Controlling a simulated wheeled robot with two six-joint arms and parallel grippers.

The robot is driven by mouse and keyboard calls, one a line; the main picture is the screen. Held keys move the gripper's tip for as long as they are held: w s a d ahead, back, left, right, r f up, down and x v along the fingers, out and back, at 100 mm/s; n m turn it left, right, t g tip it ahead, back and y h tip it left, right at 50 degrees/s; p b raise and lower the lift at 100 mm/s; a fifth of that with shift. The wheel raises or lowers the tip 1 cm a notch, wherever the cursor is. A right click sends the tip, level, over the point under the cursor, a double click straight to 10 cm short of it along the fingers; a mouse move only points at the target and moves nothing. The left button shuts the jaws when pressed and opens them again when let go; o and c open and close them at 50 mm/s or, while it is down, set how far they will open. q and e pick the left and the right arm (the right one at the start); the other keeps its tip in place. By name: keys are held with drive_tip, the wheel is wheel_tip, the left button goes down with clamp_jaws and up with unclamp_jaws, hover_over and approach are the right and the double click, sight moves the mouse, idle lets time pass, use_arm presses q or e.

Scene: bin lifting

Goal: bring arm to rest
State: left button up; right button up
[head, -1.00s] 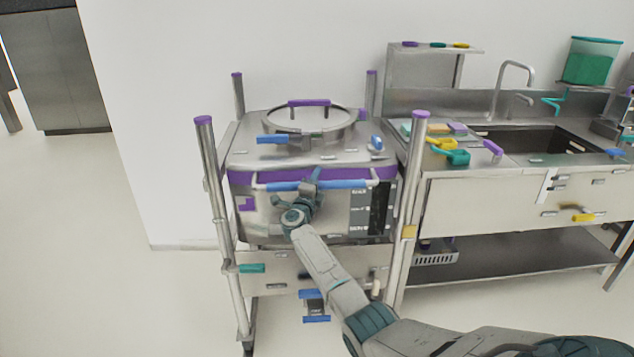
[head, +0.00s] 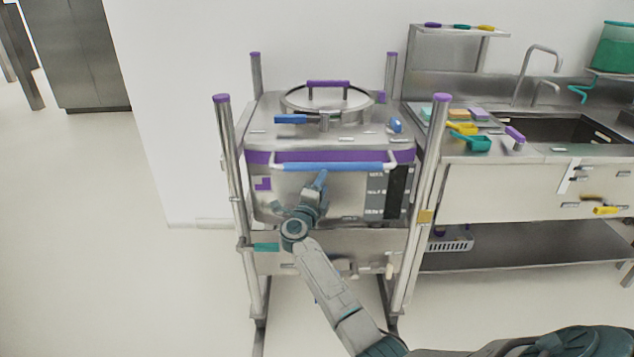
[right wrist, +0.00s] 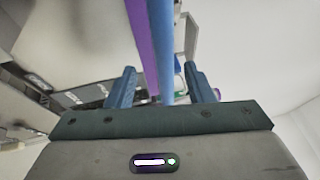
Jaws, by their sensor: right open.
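My right gripper (head: 320,184) is just below the blue front handle bar (head: 334,167) of a metal appliance with a purple band. In the right wrist view my right gripper (right wrist: 162,84) has its two blue fingers spread apart. The blue bar (right wrist: 160,45) and a purple strip (right wrist: 138,30) pass through the space ahead, between the fingers in the picture. Nothing is clamped. I cannot tell the exact gap between fingertips and bar. My right arm reaches up from the bottom right of the head view. My left gripper is not in view.
The appliance (head: 300,210) stands in a frame of posts with purple caps (head: 222,98). A round lid (head: 328,100) is on top. A sink counter (head: 520,190) with a yellow scoop (head: 462,128) is at the right. The floor (head: 100,270) at the left is clear.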

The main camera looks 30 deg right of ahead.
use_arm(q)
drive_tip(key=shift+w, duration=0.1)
